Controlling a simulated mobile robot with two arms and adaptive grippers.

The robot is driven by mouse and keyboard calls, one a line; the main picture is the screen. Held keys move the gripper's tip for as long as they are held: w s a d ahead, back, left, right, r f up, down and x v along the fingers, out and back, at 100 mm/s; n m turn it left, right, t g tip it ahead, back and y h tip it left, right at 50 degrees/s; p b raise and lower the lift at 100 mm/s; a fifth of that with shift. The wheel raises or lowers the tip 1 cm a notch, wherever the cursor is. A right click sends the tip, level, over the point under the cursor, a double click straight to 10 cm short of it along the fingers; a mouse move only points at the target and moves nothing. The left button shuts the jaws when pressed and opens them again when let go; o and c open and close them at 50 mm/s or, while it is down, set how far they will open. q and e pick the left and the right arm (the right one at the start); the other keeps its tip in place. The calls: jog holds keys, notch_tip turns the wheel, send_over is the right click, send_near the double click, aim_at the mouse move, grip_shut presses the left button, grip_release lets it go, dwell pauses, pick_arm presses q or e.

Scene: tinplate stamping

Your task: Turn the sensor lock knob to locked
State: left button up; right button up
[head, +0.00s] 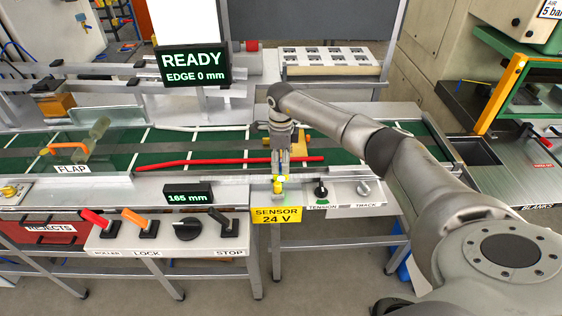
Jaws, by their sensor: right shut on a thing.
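My right arm comes in from the right, and its gripper (280,175) points down at the front rail of the conveyor. The gripper is shut on a small yellow knob (278,187), just above the yellow "SENSOR 24 V" label (277,216). I take this as the sensor lock knob. The fingers hide part of it, and I cannot tell which way it is turned. A yellow-green glow shows beside it. My left gripper is not in view.
A red rod (230,161) lies along the green conveyor belt (345,158) behind the gripper. The tension knob (321,190) is close on the right, and the "165 mm" display (188,194) is on the left. The front panel (172,236) carries several levers and a black knob.

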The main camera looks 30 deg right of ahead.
aim_at(281, 163)
jog(key=m+b, duration=0.1)
jog(key=m, duration=0.6)
jog(key=shift+m+b, duration=0.4)
jog(key=m, duration=0.4)
jog(key=shift+r+m, duration=0.1)
jog(key=shift+m, duration=0.2)
jog(key=m, duration=0.4)
jog(key=shift+w, duration=0.1)
jog(key=shift+m, duration=0.3)
jog(key=o, duration=1)
jog(key=shift+r, duration=0.1)
notch_tip(281, 163, up, 12)
jog(key=shift+f, duration=0.15)
